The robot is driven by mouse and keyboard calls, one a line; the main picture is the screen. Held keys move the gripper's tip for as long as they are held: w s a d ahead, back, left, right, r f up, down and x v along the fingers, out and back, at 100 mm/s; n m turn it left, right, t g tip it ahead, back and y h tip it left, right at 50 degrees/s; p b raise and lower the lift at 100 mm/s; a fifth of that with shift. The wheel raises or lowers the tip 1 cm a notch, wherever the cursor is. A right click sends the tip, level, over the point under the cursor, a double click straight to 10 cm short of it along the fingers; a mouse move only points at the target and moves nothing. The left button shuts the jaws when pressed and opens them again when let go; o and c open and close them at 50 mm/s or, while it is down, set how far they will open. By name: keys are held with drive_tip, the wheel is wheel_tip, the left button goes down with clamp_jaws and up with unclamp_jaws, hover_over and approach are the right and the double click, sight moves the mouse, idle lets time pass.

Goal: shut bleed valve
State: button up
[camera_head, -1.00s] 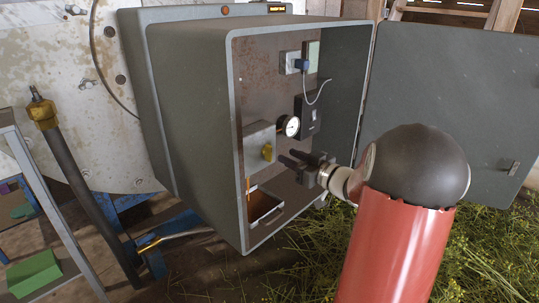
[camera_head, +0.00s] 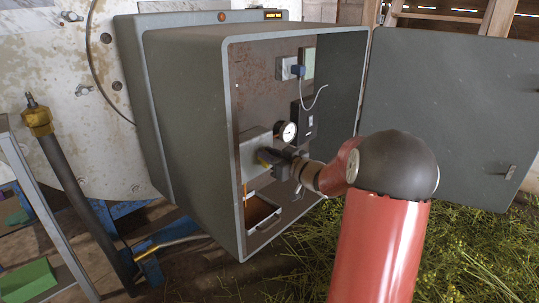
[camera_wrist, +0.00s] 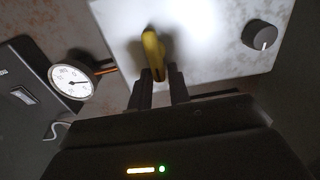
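The yellow valve handle (camera_head: 263,159) sits on a pale grey plate (camera_head: 252,146) inside the open grey cabinet. In the wrist view the handle (camera_wrist: 152,48) stands out from the plate (camera_wrist: 205,35), its long side nearly upright in the picture. My gripper (camera_head: 272,158) is inside the cabinet at the handle; its fingers hide part of it in the head view. In the wrist view my gripper's fingertips (camera_wrist: 160,80) lie on both sides of the handle's lower end. The fingers stand apart, and I see no firm contact with the handle.
A round white gauge (camera_head: 287,132) is beside the plate, with a dark switch box (camera_head: 308,122) behind it. A black knob (camera_wrist: 260,36) is on the plate. A small bin (camera_head: 262,214) is below. The cabinet door (camera_head: 450,110) stands open to the right.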

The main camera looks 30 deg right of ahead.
sight(254, 161)
clamp_jaws()
drive_tip(key=shift+b, duration=0.3)
drive_tip(key=n+b, duration=0.3)
drive_tip(key=a+n+b, duration=0.1)
drive_tip(key=n+b, duration=0.1)
drive_tip(key=n, duration=0.1)
drive_tip(key=a+f+n+b, duration=0.1)
drive_tip(key=n+b, duration=0.2)
drive_tip(key=n, duration=0.1)
drive_tip(key=shift+s+f+b, duration=0.1)
drive_tip(key=shift+s+b, duration=0.2)
drive_tip(key=n, duration=0.3)
drive_tip(key=shift+s+a+f+n, duration=0.1)
drive_tip(key=shift+f+n, duration=0.1)
drive_tip(key=shift+n, duration=0.1)
drive_tip(key=n, duration=0.2)
drive_tip(key=f+n, duration=0.1)
drive_tip(key=n, duration=0.1)
drive_tip(key=shift+n, duration=0.3)
drive_tip(key=shift+f, duration=0.1)
